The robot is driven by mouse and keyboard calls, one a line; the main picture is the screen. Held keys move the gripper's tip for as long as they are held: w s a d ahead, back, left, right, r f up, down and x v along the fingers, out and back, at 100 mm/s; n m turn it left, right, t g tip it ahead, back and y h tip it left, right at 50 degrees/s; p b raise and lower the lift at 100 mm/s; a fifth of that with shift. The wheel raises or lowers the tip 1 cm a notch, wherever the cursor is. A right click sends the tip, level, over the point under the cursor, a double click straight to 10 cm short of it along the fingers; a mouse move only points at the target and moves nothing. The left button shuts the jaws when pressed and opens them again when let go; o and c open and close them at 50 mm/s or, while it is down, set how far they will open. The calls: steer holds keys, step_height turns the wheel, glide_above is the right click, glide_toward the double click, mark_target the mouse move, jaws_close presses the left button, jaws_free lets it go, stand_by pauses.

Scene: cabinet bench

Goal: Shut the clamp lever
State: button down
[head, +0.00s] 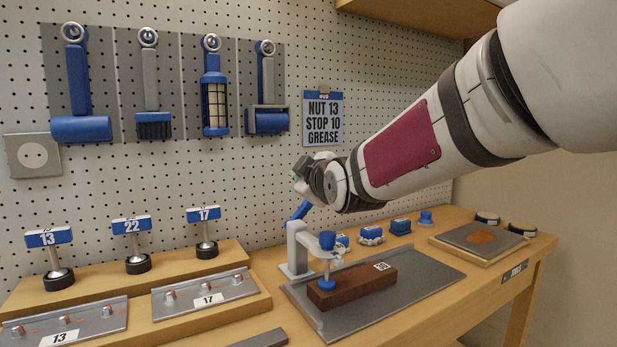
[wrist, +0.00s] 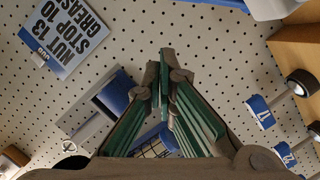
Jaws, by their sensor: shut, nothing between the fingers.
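The clamp (head: 297,248) stands on a grey plate, with a grey post and a blue-tipped spindle over a dark brown block (head: 350,285). Its blue lever (head: 301,210) sticks up at a slant from the top of the post. My gripper (head: 302,168) is just above the lever in the head view, partly hidden by my wrist; I cannot tell whether they touch. In the wrist view my gripper (wrist: 165,72) has its green-padded fingers together, with nothing between them. A blue piece at that view's top edge may be the lever.
Several blue parts (head: 371,235) stand behind the block. Numbered posts (head: 134,245) and grey strips (head: 205,295) fill the bench's left. Tools hang on the pegboard, near a sign (head: 323,118). A tray (head: 478,240) lies at right.

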steer(key=v, duration=0.6)
steer(key=shift+s+r+p, duration=0.15)
steer(key=shift+s+p, duration=0.15)
steer(key=shift+p, duration=0.1)
steer(key=shift+d, duration=0.15)
steer(key=s+d+f+m+g+h, duration=0.2)
steer(key=s+d+f+m+g, duration=0.2)
steer(key=s+d+f, duration=0.35)
steer(key=s+d+f+m+g+h, duration=0.3)
steer(key=s+d+f+m, duration=0.1)
steer(key=s+d, duration=0.55)
steer(key=s+d+f+m+g, duration=0.2)
steer(key=s+f+g, duration=0.1)
steer(key=s, duration=0.6)
steer(key=s+d+f+m+g+h, duration=0.1)
steer(key=s+d+f+m+g, duration=0.15)
steer(key=s, duration=0.55)
steer(key=s+d+f+m+g, duration=0.1)
steer(key=s+f+m+g, duration=0.15)
steer(key=s, duration=0.65)
step_height(320, 180, up, 24)
steer(key=t+p, duration=0.4)
steer(key=p, duration=1.8)
steer(key=shift+w+r, duration=0.2)
steer(key=shift+w, duration=0.25)
steer(key=shift+d, duration=0.15)
